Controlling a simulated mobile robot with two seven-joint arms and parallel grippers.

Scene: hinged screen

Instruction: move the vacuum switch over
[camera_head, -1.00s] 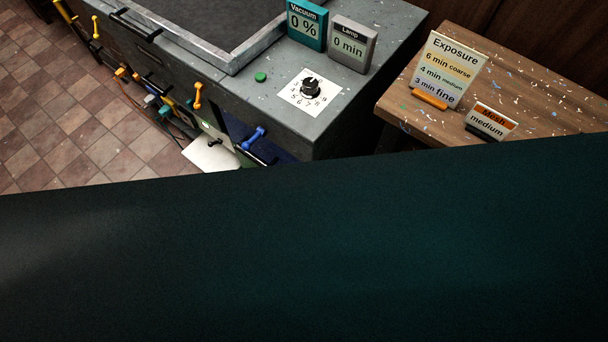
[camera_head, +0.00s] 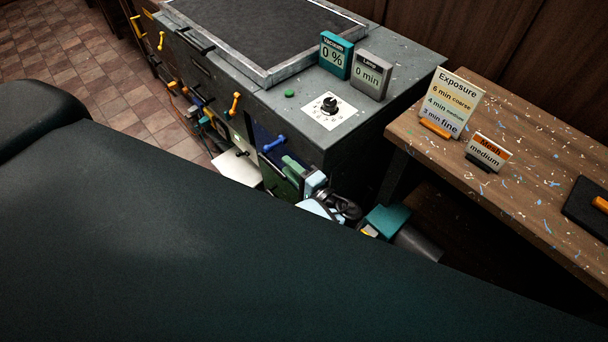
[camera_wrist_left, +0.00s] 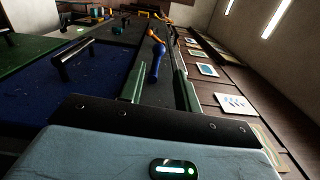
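Several coloured levers line the front of the grey cabinet (camera_head: 340,140); I cannot read which one is the vacuum switch. A blue lever (camera_head: 274,143) is nearest, with an orange lever (camera_head: 235,103) and a yellow lever (camera_head: 160,41) farther along. The teal vacuum display (camera_head: 335,56) on top reads 0 %. My left gripper (camera_head: 284,168) is just below and right of the blue lever. In the left wrist view its green fingers (camera_wrist_left: 159,76) are apart, and the blue lever (camera_wrist_left: 156,64) shows between and beyond them. Contact is not visible. My right gripper is out of view.
A lamp display (camera_head: 370,74) reading 0 min, a numbered dial (camera_head: 329,106) and a green button (camera_head: 290,94) are on the cabinet top. A white panel (camera_head: 236,169) sticks out below the levers. A wooden table (camera_head: 540,190) with signs stands right. A dark green surface hides the foreground.

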